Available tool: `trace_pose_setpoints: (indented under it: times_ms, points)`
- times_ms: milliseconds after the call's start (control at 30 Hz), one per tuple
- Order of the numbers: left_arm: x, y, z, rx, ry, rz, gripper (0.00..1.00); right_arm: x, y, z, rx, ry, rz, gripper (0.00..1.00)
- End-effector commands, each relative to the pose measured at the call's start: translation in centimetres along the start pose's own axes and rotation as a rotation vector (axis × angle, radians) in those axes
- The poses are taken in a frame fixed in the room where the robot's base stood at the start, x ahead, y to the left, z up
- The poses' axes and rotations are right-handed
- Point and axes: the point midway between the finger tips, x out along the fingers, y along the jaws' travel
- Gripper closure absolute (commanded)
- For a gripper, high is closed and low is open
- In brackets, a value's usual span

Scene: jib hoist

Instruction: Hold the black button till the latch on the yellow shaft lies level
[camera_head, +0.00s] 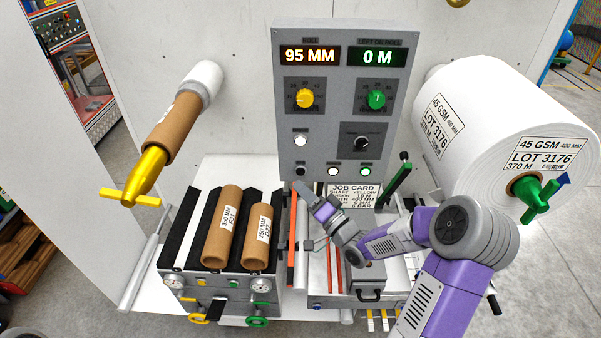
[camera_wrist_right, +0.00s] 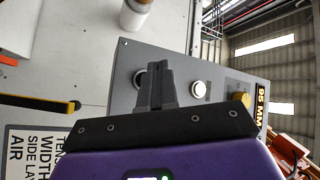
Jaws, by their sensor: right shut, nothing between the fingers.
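The yellow shaft (camera_head: 151,168) sticks out of the wall at the left with a brown core on it. Its latch (camera_head: 130,197) is a yellow crossbar at the tip, lying nearly level with its right end a little lower. The black button (camera_head: 300,171) sits at the lower left of the grey control panel (camera_head: 338,125). My right gripper (camera_head: 298,186) is shut and empty, its tips just below the button in the head view. My left gripper is out of view.
White buttons (camera_head: 301,141) and a black knob (camera_head: 362,143) are close by on the panel. A large white roll (camera_head: 500,110) on a green shaft (camera_head: 535,190) is at the right. Below stand brown cores (camera_head: 222,225) on a rack and a job card (camera_head: 354,194).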

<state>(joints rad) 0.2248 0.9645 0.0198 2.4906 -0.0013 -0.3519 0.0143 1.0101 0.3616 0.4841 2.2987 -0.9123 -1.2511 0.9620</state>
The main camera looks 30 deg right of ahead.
Motion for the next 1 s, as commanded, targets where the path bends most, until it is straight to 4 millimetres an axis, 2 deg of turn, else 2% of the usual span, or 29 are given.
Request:
trace_pose_setpoints:
  times_ms: [267, 1000]
  points:
    - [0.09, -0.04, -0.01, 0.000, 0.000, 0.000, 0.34, 1.32, 0.96, -0.91, 0.000, 0.000, 0.000, 1.00]
    - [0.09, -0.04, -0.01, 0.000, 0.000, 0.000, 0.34, 1.37, 1.02, -0.98, 0.001, 0.000, 0.001, 1.00]
